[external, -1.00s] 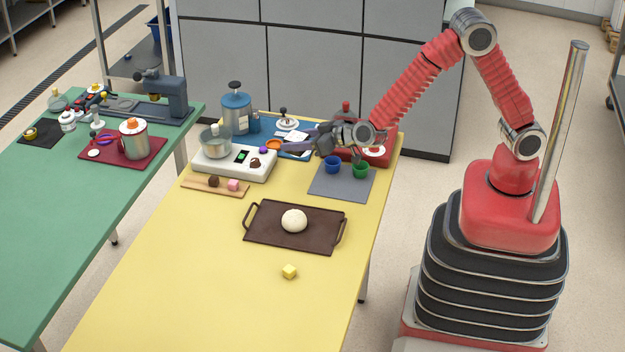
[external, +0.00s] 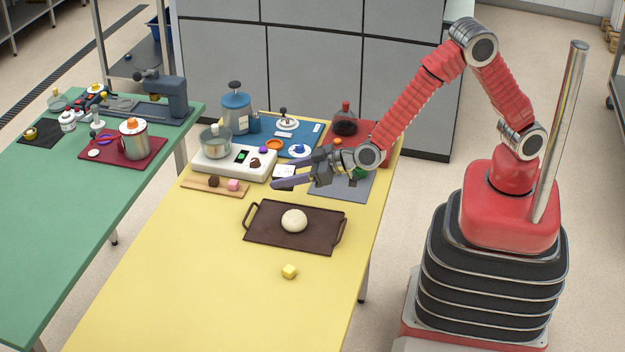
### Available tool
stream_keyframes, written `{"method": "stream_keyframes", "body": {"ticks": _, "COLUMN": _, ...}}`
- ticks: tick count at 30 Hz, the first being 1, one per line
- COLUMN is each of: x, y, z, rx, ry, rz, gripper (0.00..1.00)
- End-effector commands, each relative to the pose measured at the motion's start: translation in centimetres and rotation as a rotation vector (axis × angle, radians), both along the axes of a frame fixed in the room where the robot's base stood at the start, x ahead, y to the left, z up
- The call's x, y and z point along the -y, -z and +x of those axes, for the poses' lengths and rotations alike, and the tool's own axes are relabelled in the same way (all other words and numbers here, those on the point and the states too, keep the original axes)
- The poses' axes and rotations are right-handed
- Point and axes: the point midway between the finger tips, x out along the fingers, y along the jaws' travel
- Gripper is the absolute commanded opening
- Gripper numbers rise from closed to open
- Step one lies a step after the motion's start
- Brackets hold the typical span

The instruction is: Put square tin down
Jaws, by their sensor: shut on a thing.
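My gripper (external: 283,178) reaches in from the right, its long dark fingers pointing left above the yellow table. It is shut on a small pale square piece with dark edges, which I take to be the square tin (external: 284,170). The tin shows at the fingers, just right of the white scale-like box, and is partly hidden by them. It appears to be above the table, but the exact gap cannot be told. The dark tray (external: 270,236) with a white dough ball (external: 294,221) lies nearer the viewer, below the gripper in the picture.
A grey mat (external: 335,190) with a green cup (external: 361,172) is under my wrist.

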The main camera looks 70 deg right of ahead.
Motion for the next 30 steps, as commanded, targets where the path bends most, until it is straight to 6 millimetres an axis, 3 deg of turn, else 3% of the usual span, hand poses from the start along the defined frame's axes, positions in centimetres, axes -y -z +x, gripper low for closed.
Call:
{"method": "stream_keyframes", "body": {"ticks": 3, "x": -4.8, "y": -0.5, "z": -0.5, "rx": 0.003, "ry": -0.113, "rz": 0.001, "gripper": 0.18}}
{"method": "stream_keyframes", "body": {"ticks": 12, "x": -15.4, "y": -1.5, "z": -3.2, "rx": 0.002, "ry": -0.381, "rz": 0.0, "gripper": 0.18}}
{"method": "stream_keyframes", "body": {"ticks": 21, "x": -22.9, "y": -1.9, "z": -6.4, "rx": 0.002, "ry": -0.586, "rz": 0.0, "gripper": 0.18}}
{"method": "stream_keyframes", "body": {"ticks": 30, "x": -28.2, "y": -1.9, "z": -9.7, "rx": 0.002, "ry": -0.751, "rz": 0.0, "gripper": 0.18}}
